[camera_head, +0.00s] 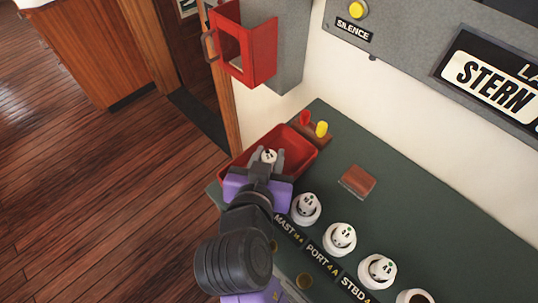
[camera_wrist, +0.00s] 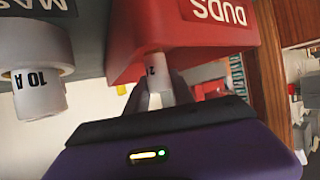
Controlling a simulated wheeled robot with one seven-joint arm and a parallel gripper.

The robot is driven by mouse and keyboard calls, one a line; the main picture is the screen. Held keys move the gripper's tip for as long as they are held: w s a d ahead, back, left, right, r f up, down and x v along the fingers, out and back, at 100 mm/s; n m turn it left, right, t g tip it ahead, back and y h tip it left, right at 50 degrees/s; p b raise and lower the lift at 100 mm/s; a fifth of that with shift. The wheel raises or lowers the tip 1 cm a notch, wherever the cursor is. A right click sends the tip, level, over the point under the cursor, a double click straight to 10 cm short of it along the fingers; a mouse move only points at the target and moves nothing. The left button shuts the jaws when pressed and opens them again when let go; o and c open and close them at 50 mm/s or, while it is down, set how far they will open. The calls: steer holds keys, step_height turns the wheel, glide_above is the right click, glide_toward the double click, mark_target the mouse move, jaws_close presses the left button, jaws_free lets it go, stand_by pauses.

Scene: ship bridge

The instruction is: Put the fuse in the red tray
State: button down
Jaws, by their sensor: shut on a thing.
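The red tray (camera_head: 300,158) sits at the far left end of the dark green counter. My gripper (camera_head: 267,158) is shut on a small white fuse (camera_head: 268,155), and both appear over the tray's near left part in the head view. I cannot tell how high the fuse is above the tray floor. My wrist hides the tray's near side.
White round fuse holders (camera_head: 340,238) line the counter's front, with labels beside them. A brown block (camera_head: 357,181) lies mid-counter. A small rack with red and yellow pieces (camera_head: 321,129) stands behind the tray. An open red cabinet door (camera_head: 249,50) hangs above.

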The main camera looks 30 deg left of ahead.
steer(key=shift+f, duration=0.15)
steer(key=shift+f, duration=0.15)
steer(key=c, duration=1.1)
jaws_free()
steer(key=shift+r, duration=0.35)
steer(key=v, duration=1.1)
steer(key=shift+s+r, duration=0.1)
steer(key=shift+s, duration=0.3)
